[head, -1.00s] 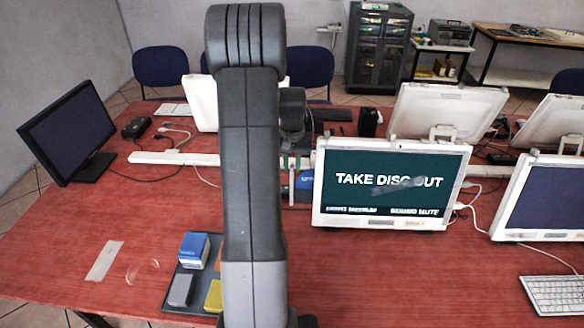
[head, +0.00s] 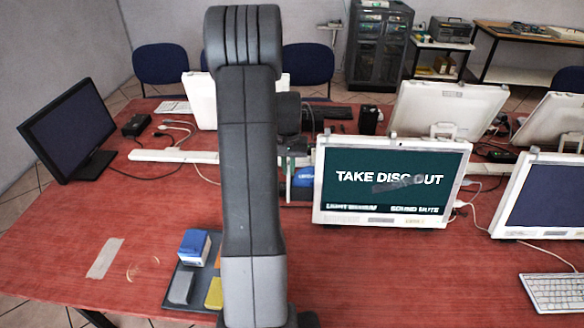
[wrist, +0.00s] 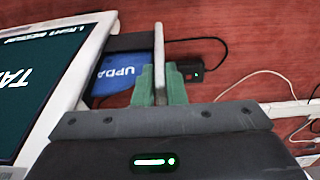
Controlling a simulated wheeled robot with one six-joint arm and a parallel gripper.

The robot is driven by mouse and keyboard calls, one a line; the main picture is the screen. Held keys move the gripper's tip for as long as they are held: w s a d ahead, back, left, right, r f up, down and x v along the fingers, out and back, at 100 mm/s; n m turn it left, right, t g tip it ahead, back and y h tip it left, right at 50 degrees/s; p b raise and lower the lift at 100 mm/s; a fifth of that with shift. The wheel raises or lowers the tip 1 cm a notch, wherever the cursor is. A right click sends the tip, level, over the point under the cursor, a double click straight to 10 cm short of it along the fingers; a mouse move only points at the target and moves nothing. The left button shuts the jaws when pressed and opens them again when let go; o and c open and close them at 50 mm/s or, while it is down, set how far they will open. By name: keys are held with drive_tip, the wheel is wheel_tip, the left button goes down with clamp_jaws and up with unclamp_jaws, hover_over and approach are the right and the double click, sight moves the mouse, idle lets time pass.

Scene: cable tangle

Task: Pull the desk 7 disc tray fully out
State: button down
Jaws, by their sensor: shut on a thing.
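The desk 7 monitor (head: 390,180) has a white frame and a screen reading "TAKE DISC OUT"; part of it shows at the left of the wrist view (wrist: 40,85). A dark disc tray (wrist: 130,42) sticks out from its side. A blue disc (wrist: 118,75) with letters "UPDA" lies in it, and it also shows in the head view (head: 304,177). My gripper (wrist: 159,82) has green fingertips shut on the tray's pale upright front plate (wrist: 158,45). In the head view, my arm hides part of the gripper and tray.
A black box (wrist: 190,72) with cables lies beyond the plate. A small tray holds a blue box (head: 194,248) and other blocks at the front. A second monitor (head: 545,200) and keyboard (head: 555,294) stand right. The red tabletop at front left is mostly clear.

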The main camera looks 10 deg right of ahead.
drive_tip(key=a, duration=0.1)
drive_tip(key=w+a, duration=0.1)
drive_tip(key=a, duration=0.3)
drive_tip(key=shift+w+b, duration=0.25)
drive_tip(key=shift+b, duration=0.1)
drive_tip(key=c, duration=1.8)
unclamp_jaws()
drive_tip(key=shift+o, duration=0.2)
wheel_tip(320, 180, up, 14)
drive_tip(key=b, duration=0.1)
drive_tip(key=shift+b, duration=0.3)
drive_tip(key=shift+f, duration=0.2)
